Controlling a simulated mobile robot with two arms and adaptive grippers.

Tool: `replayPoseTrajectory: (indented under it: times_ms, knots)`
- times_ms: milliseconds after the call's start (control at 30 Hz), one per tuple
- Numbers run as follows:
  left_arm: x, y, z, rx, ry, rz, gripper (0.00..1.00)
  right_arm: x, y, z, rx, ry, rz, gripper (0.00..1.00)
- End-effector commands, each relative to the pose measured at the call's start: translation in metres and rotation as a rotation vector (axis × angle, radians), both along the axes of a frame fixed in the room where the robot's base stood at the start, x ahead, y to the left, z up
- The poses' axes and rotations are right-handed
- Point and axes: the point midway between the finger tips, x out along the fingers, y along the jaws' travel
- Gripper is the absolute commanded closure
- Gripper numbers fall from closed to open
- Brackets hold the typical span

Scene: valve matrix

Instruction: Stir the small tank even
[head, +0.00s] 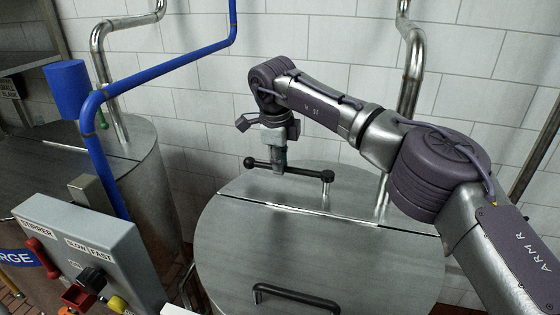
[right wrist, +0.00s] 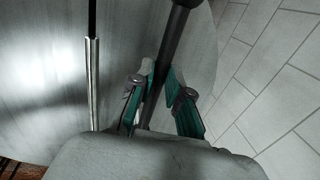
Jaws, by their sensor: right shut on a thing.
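The small tank (head: 320,245) is a round steel vessel with a flat lid at the centre of the head view. A black crossbar handle with ball ends (head: 304,172) stands over the rear part of its lid. My right gripper (head: 279,165) points down and is shut on the bar between the two balls. In the right wrist view the dark bar (right wrist: 178,38) runs between the green-padded fingers of the right gripper (right wrist: 162,82). The tank's contents are hidden under the lid. My left gripper is not in view.
A grey control box (head: 92,245) marked STIRRER, SLOW and FAST stands at the front left, with a red switch and a black knob. Behind it is another steel tank (head: 150,165) with a blue pipe (head: 160,72). A black lid handle (head: 295,297) is at the front.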

Motion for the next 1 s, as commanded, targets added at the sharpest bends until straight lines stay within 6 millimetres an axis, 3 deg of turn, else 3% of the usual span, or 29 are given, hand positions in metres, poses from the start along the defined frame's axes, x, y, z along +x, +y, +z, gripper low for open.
replayPoseTrajectory:
  times_ms: [300,333,467,767,1000]
  knots:
    - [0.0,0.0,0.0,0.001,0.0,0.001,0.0,0.002,-0.002,0.003,0.002,-0.009,-0.012,1.0]
    - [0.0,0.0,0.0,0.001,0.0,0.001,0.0,0.002,-0.002,0.003,0.002,-0.009,-0.012,0.79]
    - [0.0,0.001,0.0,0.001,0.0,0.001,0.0,0.002,-0.002,0.003,0.001,-0.008,-0.011,0.59]
    - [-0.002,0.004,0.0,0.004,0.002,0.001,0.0,0.001,-0.001,0.003,0.0,-0.004,-0.007,0.59]
    - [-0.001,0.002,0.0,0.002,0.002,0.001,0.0,-0.004,0.001,0.033,0.0,-0.006,-0.007,0.59]
